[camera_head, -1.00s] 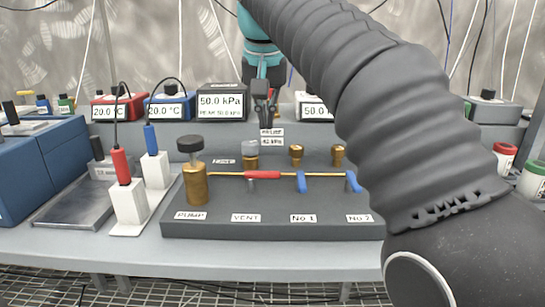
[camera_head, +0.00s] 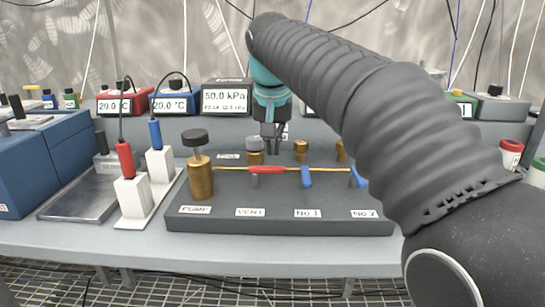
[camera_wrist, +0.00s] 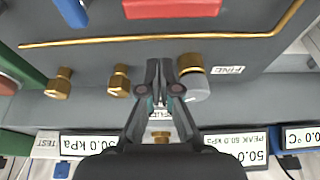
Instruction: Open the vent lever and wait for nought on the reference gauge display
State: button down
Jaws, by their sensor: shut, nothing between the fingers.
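The red vent lever (camera_head: 267,170) lies along the thin brass pipe, above the VENT label (camera_head: 250,212). It also shows at the top of the wrist view (camera_wrist: 172,8). My gripper (camera_head: 272,150) is shut and empty, pointing down above and behind the lever, apart from it. In the wrist view the fingertips (camera_wrist: 168,64) are close together beside the grey-capped FINE knob (camera_wrist: 195,80). A dark gauge (camera_head: 225,97) reads 50.0 kPa with a peak line of 50.0 kPa; I take it as the reference gauge. Another display by a TEST label (camera_wrist: 90,143) also reads 50.0 kPa.
Blue levers (camera_head: 306,177) sit across the pipe at No 1 and No 2. The brass pump (camera_head: 199,172) stands upright at the block's left. White blocks with red and blue plugs (camera_head: 131,190) stand further left. Brass fittings (camera_head: 301,150) line the back.

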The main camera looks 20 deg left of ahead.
jog(key=shift+s+d+f+b, duration=0.1)
jog(key=shift+s+d+f, duration=0.1)
jog(key=shift+s, duration=0.4)
jog(key=shift+s+d+f+b, duration=0.1)
jog(key=shift+s+f, duration=0.15)
jog(key=shift+s, duration=0.3)
jog(key=shift+s+d+f+b, duration=0.1)
jog(key=shift+s+d+f, duration=0.1)
jog(key=shift+s, duration=0.4)
jog(key=shift+d+m, duration=0.1)
jog(key=shift+m, duration=0.2)
